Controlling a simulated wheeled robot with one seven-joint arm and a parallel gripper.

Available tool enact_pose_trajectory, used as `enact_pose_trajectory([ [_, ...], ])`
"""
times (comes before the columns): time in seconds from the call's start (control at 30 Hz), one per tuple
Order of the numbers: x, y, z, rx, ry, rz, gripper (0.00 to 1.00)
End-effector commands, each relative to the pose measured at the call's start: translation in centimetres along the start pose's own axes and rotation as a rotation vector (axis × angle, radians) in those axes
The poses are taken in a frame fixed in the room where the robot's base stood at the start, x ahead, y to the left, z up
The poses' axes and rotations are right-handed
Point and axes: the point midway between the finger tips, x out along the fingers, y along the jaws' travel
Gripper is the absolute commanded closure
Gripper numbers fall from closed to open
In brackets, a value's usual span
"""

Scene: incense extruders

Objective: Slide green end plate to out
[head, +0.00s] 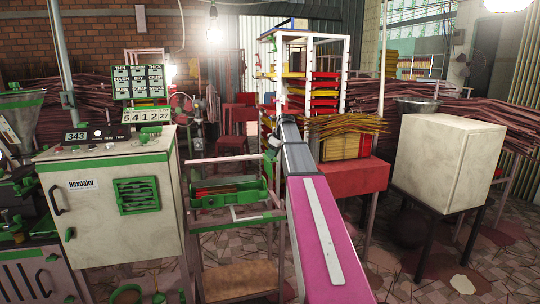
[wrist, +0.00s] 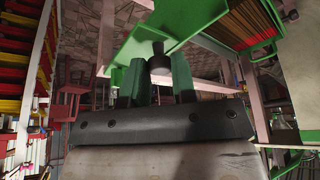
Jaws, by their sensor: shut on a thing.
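The green end plate (wrist: 188,20) crosses the top of the wrist view, beside the green tray of incense sticks. A dark knob with a pale end (wrist: 159,66) sticks out from the plate. My gripper (wrist: 159,80) has its two green-tinted fingers on either side of this knob and is shut on it. In the head view the green tray (head: 228,194) sits on a pale metal stand, with red and yellow sticks inside. The end plate (head: 268,163) is at its right end, partly hidden by my arm. The fingers are hidden there.
A white cabinet with green trim (head: 112,195) stands left of the tray. A red table (head: 352,177) with incense bundles and a pale box on legs (head: 448,165) stand to the right. A tall rack of coloured trays (head: 310,65) is behind. Patterned floor shows between them.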

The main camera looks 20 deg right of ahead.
Motion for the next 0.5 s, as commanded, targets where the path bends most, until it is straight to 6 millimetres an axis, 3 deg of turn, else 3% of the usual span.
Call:
enact_pose_trajectory([
  [0.13,-0.06,0.05,0.02,0.000,-0.001,0.002,1.00],
  [0.17,-0.06,0.05,0.02,0.000,-0.001,0.002,0.72],
  [0.23,-0.04,0.04,0.01,0.000,-0.001,0.002,0.50],
  [0.5,-0.06,0.00,-0.02,0.000,0.000,0.001,0.50],
])
